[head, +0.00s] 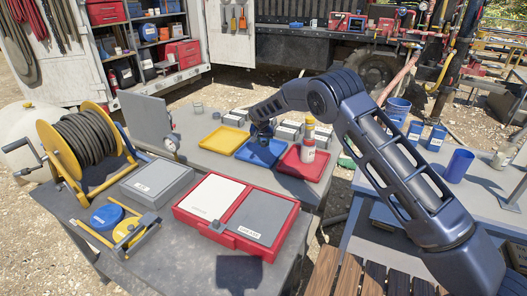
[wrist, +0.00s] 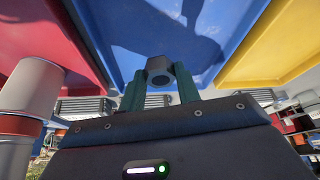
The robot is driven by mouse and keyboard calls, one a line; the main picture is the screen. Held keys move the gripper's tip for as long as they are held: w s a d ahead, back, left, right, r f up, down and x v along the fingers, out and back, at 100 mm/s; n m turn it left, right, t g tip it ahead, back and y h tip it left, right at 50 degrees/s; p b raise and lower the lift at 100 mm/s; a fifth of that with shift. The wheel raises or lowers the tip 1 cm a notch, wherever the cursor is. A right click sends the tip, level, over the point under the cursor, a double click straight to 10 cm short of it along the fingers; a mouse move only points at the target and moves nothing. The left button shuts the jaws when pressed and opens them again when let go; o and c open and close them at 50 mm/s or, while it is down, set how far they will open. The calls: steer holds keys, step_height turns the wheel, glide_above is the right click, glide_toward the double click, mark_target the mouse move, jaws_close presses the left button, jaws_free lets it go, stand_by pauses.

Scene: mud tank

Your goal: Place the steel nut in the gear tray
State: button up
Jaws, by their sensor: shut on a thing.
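My gripper shows in the head view (head: 263,136) as a dark shape over the blue tray (head: 250,157); the nut cannot be made out there. In the wrist view the blue tray (wrist: 140,25) lies behind the nut, with a shadow on its floor. I cannot tell whether the nut touches the tray. No label tells which tray is the gear tray.
A yellow tray (head: 222,140) is left of the blue one, and a red tray (head: 297,170) is right of it. A white jar (head: 308,151) stands in the red tray. Several grey boxes (head: 288,131) stand behind. A red case (head: 183,211) is on the front table.

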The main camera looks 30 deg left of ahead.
mark_target(263, 156)
steer(key=shift+f, duration=2.65)
steer(key=shift+f, duration=0.1)
steer(key=o, duration=1)
steer(key=v, duration=1.2)
